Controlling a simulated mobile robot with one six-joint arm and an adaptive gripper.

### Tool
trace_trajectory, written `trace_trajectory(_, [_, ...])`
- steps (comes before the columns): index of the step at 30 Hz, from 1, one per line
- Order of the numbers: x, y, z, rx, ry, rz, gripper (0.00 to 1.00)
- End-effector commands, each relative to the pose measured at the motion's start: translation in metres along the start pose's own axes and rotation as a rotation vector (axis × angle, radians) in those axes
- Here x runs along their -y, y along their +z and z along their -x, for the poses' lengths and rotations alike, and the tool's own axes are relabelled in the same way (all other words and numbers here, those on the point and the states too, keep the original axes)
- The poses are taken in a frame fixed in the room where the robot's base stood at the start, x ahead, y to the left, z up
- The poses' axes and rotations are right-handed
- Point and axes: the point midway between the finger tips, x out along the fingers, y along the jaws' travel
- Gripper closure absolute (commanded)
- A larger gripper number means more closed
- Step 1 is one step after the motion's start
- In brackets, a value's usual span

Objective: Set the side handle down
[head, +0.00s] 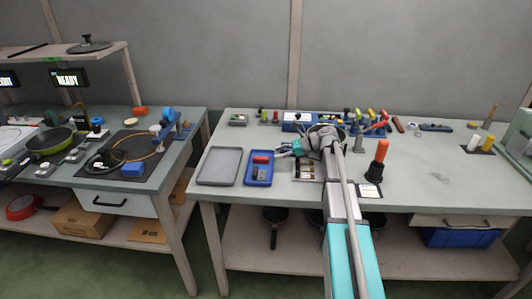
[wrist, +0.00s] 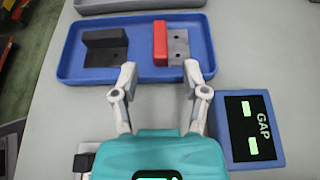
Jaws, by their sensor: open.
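A blue tray (wrist: 140,75) holds two small parts. On the left is a black L-shaped piece (wrist: 104,46). I cannot tell for sure which part is the side handle. My gripper (wrist: 159,72) is open and empty, its fingertips over the tray's near side. The red block lies just beyond the gap between them. In the head view my gripper (head: 284,150) is just right of the blue tray (head: 249,180), where the red block (head: 261,159) also shows.
A blue box with a GAP display (wrist: 250,128) stands right of the tray. An empty grey tray (head: 219,166) lies to its left. An orange-handled tool (head: 380,152) stands right of my arm. Several small tools line the bench's back. The bench's right middle is mostly clear.

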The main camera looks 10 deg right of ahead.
Motion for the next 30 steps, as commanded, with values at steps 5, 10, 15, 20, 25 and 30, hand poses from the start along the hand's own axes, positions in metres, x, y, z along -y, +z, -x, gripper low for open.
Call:
trace_trajectory(5, [0.0,0.002,0.027,0.0,-0.001,-0.001,0.42])
trace_trajectory(10, [0.0,0.001,0.04,0.0,0.0,-0.001,0.42])
trace_trajectory(15, [0.0,0.0,0.043,0.0,0.001,0.0,0.42])
trace_trajectory(20, [0.0,0.0,0.043,0.0,0.001,0.0,0.42])
trace_trajectory(25, [0.0,0.0,0.043,0.0,0.001,0.0,0.42])
trace_trajectory(30, [0.0,0.0,0.043,0.0,0.001,0.0,0.42])
